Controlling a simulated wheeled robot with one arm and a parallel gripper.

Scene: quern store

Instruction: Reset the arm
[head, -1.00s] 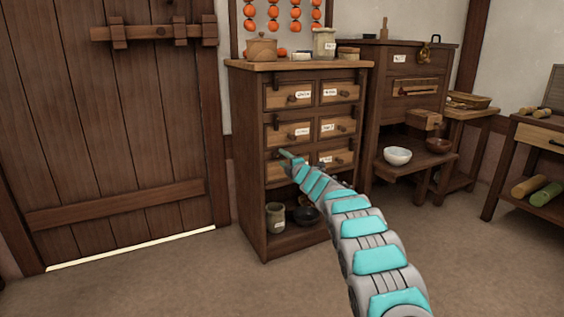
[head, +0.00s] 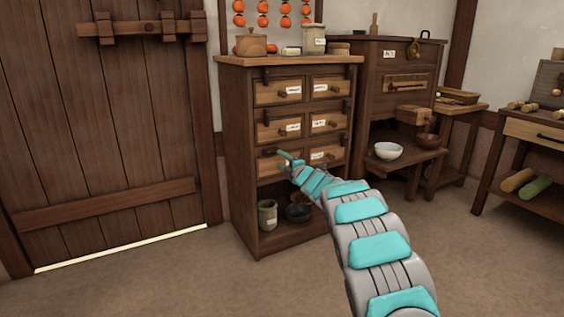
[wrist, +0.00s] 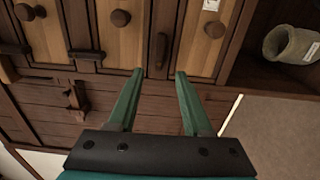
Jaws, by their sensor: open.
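My gripper (head: 287,157) is at the end of my teal and grey arm, which reaches from the lower right toward the drawer cabinet (head: 240,150). In the wrist view my gripper (wrist: 158,78) shows two green fingers spread apart with nothing between them. The drawer fronts with round knobs (wrist: 121,18) lie beyond the fingertips. I cannot tell the exact gap between the fingertips and the cabinet. My arm hides part of the lowest drawers and the open shelf.
A jar (head: 267,214) and a dark bowl (head: 298,212) stand on the cabinet's bottom shelf. A plank door (head: 95,120) is at the left. Floor in front of the door is clear.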

